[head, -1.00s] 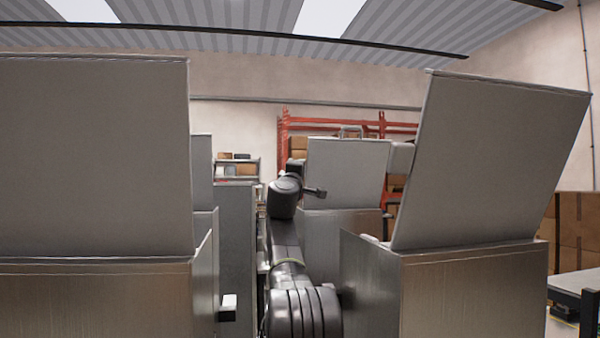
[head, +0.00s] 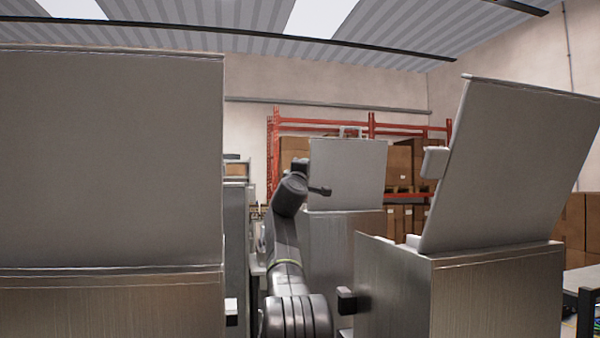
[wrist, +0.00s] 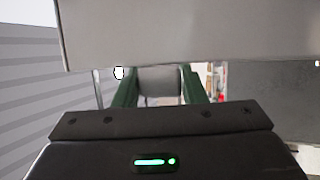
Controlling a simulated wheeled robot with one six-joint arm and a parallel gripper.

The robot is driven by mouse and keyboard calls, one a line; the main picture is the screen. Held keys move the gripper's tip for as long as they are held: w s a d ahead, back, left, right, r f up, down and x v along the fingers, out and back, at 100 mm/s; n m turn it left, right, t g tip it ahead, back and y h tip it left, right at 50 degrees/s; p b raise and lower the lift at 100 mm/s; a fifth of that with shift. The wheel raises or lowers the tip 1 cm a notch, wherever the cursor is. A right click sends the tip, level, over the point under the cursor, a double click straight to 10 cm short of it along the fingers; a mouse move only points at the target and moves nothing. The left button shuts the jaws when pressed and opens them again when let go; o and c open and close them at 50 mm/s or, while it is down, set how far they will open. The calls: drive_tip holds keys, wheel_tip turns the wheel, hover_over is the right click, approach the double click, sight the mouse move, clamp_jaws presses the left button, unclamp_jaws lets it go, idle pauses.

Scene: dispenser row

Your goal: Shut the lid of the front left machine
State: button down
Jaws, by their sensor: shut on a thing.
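The front left machine (head: 110,300) is a brushed metal cabinet at the near left of the head view. Its grey lid (head: 110,160) stands open, close to upright. In the wrist view, the green fingers of my gripper (wrist: 158,88) are closed on a pale grey block (wrist: 160,82), which looks like a lid handle. A broad grey panel (wrist: 190,30), apparently a lid, fills the top of that view. My gripper is not visible in the head view, so I cannot confirm there which lid it holds.
The near right machine (head: 490,300) has its tilted lid (head: 520,165) open, with a grey handle block (head: 435,162). A farther machine (head: 345,240) also has a raised lid (head: 348,175). A narrow gap between the near machines holds my arm. Red shelving (head: 320,124) stands behind.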

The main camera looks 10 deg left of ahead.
drive_tip(key=shift+w+a+r, duration=0.1)
drive_tip(key=shift+w+r, duration=0.05)
drive_tip(key=shift+w, duration=0.05)
idle(0.4)
drive_tip(key=c, duration=0.9)
unclamp_jaws()
drive_tip(key=shift+w, duration=0.1)
drive_tip(key=shift+f, duration=0.25)
drive_tip(key=shift+s+f+b, duration=0.35)
drive_tip(key=shift+s+b, duration=0.25)
drive_tip(key=shift+b, duration=0.5)
drive_tip(key=shift+b+v, duration=5.85)
drive_tip(key=shift+v, duration=0.35)
drive_tip(key=shift+r, duration=0.25)
